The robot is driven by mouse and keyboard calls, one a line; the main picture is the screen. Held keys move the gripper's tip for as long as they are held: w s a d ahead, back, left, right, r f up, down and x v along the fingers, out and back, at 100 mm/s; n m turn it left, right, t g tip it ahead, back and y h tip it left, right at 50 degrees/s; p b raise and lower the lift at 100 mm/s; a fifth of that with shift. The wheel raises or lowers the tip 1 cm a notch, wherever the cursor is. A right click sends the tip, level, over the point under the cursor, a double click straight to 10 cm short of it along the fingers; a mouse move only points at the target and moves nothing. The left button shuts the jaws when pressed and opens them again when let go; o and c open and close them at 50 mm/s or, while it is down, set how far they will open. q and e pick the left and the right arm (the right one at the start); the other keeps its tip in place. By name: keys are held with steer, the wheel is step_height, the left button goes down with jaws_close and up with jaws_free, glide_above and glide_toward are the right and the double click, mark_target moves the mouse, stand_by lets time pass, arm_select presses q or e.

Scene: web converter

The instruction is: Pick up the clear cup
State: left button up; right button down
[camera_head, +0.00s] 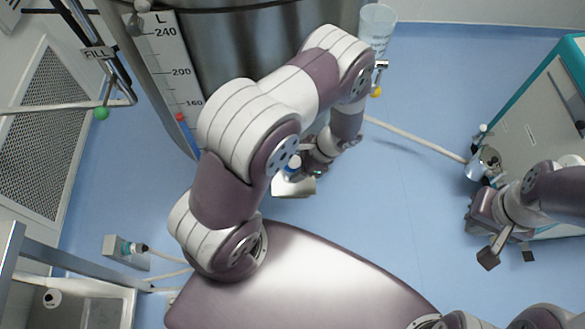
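A clear, see-through cup (377,22) shows at the top of the head view, in front of the steel tank's right side. My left arm's elbow covers the area just below and left of it. My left gripper (297,172) hangs below that arm, well below and left of the cup in the picture. Its fingers are small and partly hidden, so I cannot tell whether they are open or shut. My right gripper (508,257) is at the right, far from the cup, with its two fingertips apart and nothing seen between them.
A steel tank (270,35) with a level scale (172,75) stands at the back. A valve with a yellow knob (376,92) and a pale pipe (415,140) lie near the cup. A teal-edged cabinet (535,110) stands right. A sink (85,308) is lower left. Blue floor is open mid-right.

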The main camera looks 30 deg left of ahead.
arm_select(q)
jaws_close()
stand_by(1.3)
